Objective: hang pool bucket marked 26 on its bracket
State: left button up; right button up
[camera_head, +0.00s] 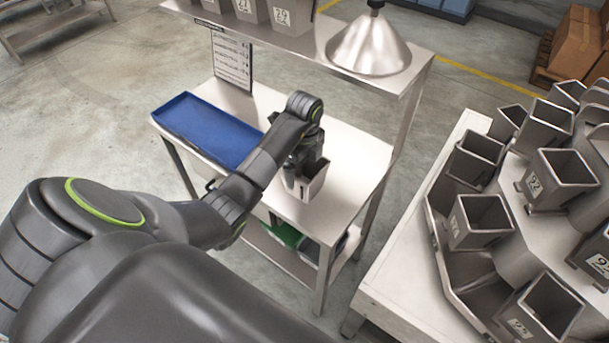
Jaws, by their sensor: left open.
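A grey metal bucket (307,182) stands upright on the steel bench; I cannot read a number on it. My left gripper (296,164) is at the bucket's left rim, open, with its fingers partly hidden by my own arm. I cannot tell whether they touch the bucket. On the right is the weigher (509,205), a ring of similar buckets with small number labels, several too small to read for sure. I cannot pick out the bracket for bucket 26. My right gripper is not in view.
A blue tray (209,128) lies on the bench (345,168) to the left. A raised shelf (300,42) above carries more buckets (292,16) and a metal cone (369,45). A green bin (283,233) sits below. Floor shows between bench and weigher.

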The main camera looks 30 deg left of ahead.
pick_arm(q)
jog(key=shift+c, duration=0.4)
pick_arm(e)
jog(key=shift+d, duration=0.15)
pick_arm(q)
jog(key=c, duration=1)
jog(key=shift+o, duration=0.2)
notch_tip(320, 180, up, 10)
jog(key=p, duration=0.6)
jog(key=shift+r, duration=0.2)
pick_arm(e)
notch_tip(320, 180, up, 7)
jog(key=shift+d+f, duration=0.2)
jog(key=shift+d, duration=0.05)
